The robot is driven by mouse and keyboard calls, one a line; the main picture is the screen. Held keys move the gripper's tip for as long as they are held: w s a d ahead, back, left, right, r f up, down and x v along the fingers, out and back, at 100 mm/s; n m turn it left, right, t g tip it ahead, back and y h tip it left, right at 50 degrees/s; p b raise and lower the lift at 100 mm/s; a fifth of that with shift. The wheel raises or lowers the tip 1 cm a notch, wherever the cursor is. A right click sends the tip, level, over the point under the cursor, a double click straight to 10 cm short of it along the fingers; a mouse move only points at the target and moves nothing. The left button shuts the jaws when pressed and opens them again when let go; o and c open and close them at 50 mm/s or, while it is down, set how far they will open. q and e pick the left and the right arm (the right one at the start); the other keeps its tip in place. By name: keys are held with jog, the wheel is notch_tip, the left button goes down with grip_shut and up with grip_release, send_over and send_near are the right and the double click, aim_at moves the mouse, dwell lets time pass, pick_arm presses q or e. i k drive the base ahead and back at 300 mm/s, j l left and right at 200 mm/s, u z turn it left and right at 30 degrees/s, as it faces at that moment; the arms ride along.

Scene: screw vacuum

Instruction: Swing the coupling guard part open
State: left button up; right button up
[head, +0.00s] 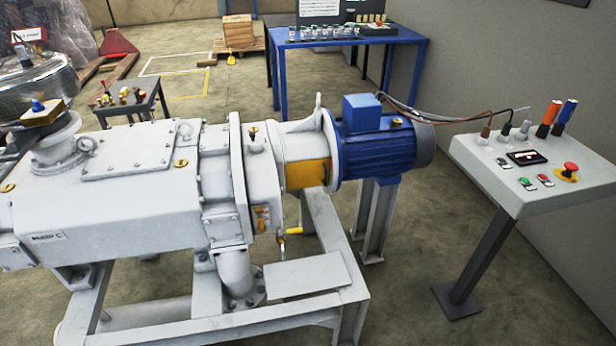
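The coupling guard (307,174) is a yellow-orange curved cover low on the white coupling housing (296,140), between the white pump body (120,205) and the blue motor (385,150). It looks closed against the housing; its hinge cannot be made out. A small yellow-handled valve (290,234) sits below and left of it on the pump's end. Neither of my grippers is in view.
A white control desk (535,165) with buttons and a red emergency stop stands at the right. Cables run from it to the motor. The pump's white frame (330,285) fills the lower middle. A blue table (345,45) stands behind. Bare floor (420,240) lies between motor and desk.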

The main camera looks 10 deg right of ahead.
aim_at(310, 173)
jog(key=i+l, duration=0.1)
jog(key=l, duration=0.3)
jog(key=i+l, duration=0.1)
jog(key=l, duration=0.7)
jog(key=i, duration=0.05)
